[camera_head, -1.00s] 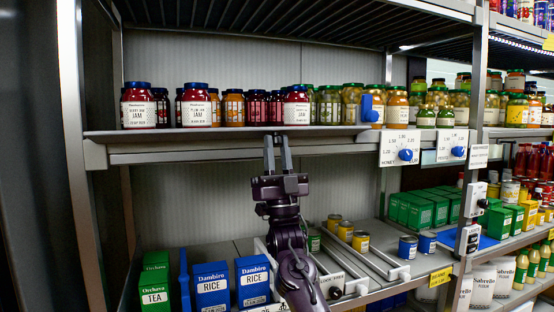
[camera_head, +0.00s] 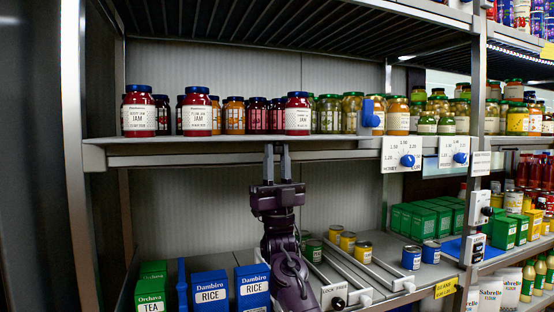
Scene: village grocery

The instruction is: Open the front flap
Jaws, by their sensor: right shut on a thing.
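The front flap (camera_head: 210,142) is a long grey strip along the front of the middle shelf, below a row of jam and pickle jars. The jars show almost to their bases above it. The exact contact is small and partly hidden by the fingers. My left gripper is out of view.
Jam jars (camera_head: 139,112) stand close behind the flap. Rice boxes (camera_head: 209,290), cans (camera_head: 347,241) and rails fill the lower shelf. A metal upright (camera_head: 75,170) stands at left.

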